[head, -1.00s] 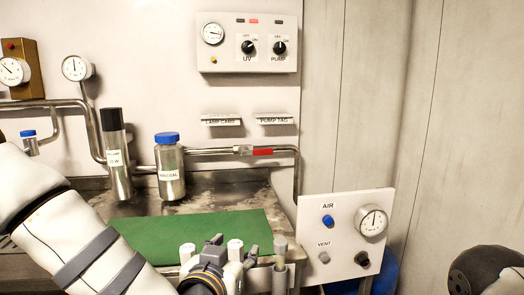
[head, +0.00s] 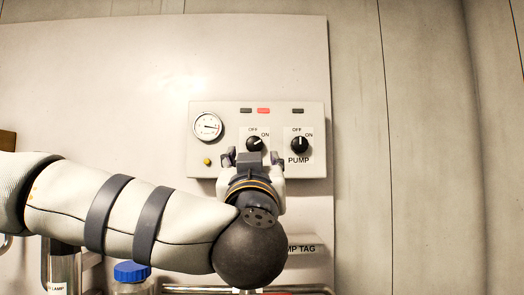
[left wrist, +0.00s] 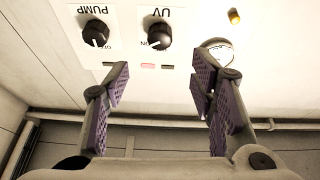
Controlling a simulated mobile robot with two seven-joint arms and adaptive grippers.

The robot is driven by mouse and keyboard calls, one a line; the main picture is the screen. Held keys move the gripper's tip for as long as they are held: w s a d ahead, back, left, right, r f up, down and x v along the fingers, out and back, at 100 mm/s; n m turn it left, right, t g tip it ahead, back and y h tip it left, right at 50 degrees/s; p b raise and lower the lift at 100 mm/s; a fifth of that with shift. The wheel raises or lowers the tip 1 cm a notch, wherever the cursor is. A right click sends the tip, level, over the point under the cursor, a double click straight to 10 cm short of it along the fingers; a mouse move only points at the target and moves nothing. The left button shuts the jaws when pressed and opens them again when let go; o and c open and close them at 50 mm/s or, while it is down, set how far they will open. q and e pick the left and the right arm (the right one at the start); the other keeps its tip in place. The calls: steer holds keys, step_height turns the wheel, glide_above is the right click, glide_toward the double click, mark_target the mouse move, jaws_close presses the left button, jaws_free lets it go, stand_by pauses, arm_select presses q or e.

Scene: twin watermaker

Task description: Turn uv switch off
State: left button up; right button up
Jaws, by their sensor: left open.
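The UV switch is a black knob (head: 254,144) on the white control panel (head: 200,166). OFF is printed above it and ON at its upper right; its pointer appears turned toward ON. In the left wrist view the UV knob (left wrist: 158,36) shows upside down, ahead of the jaws. My left gripper (head: 255,160) is just in front of the panel, below the UV knob, and hides the UV label in the head view. In the left wrist view its fingers (left wrist: 160,84) are wide apart with nothing between them. My right gripper is not in view.
The black PUMP knob (head: 299,145) is close at the right, its pointer near OFF. A red lamp (head: 264,111) is above. A blue-capped bottle (head: 131,272) stands below my arm.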

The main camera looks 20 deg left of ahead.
mark_target(254, 145)
arm_select(q)
steer(key=x, duration=1)
steer(key=shift+w+f, duration=0.1)
steer(key=shift+f, duration=0.15)
steer(key=c, duration=1.1)
